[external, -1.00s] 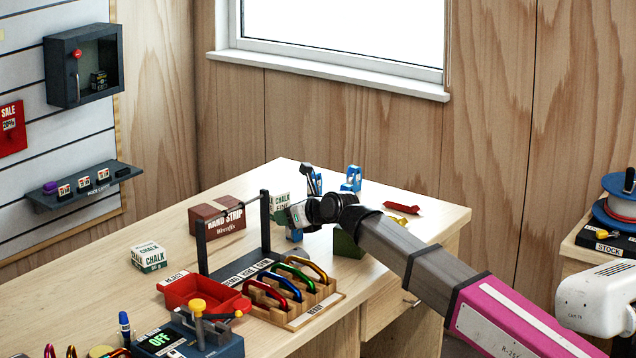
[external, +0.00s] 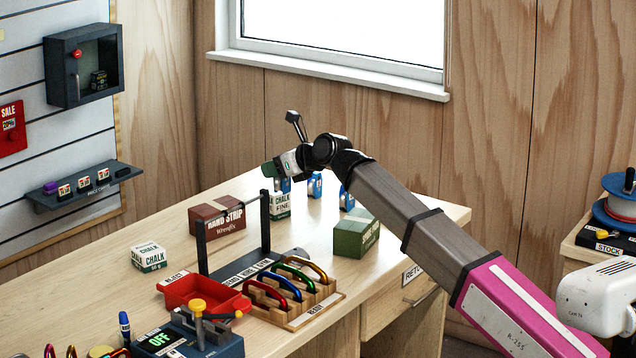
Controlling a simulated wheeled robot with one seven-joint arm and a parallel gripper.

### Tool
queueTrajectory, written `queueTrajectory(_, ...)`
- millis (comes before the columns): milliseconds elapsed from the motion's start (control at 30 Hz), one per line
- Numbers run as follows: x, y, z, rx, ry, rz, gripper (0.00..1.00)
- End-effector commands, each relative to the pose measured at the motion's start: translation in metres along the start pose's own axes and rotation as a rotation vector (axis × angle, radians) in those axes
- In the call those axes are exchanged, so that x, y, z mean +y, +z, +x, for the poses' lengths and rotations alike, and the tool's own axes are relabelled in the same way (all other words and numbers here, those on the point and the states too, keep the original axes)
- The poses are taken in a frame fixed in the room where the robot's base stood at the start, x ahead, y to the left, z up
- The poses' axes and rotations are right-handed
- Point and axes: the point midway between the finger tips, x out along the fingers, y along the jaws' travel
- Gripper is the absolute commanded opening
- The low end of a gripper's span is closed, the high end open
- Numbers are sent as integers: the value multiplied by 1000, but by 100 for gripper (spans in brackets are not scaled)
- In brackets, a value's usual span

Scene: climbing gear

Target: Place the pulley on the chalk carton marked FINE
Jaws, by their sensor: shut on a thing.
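The chalk carton marked FINE (external: 280,207) stands on the table behind the black frame, its upper part just below my gripper. My gripper (external: 283,177) is shut on a blue pulley (external: 285,185), which shows only in part beneath it. The pulley appears right at the carton's top edge; I cannot tell whether it touches the carton or is over or behind it. Two other blue pulleys stand to the right, one (external: 315,186) upright and one (external: 346,198) partly hidden by my arm.
A black upright frame (external: 265,225) is in front of the FINE carton. A green box (external: 356,236) stands at the right, and a carabiner rack (external: 300,300) and red tray (external: 200,292) in front.

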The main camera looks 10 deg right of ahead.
Motion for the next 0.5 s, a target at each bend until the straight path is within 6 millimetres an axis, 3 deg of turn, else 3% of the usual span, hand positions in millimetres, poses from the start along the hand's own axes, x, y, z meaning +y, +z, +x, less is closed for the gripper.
queueTrajectory(33, 1, 18, 11, 3, 44, -17, 15)
queueTrajectory(200, 15, 56, 24, -3, 201, -86, 15)
queueTrajectory(367, 24, 77, 28, -22, 296, -133, 14)
queueTrajectory(500, 17, 78, 32, -29, 325, -147, 14)
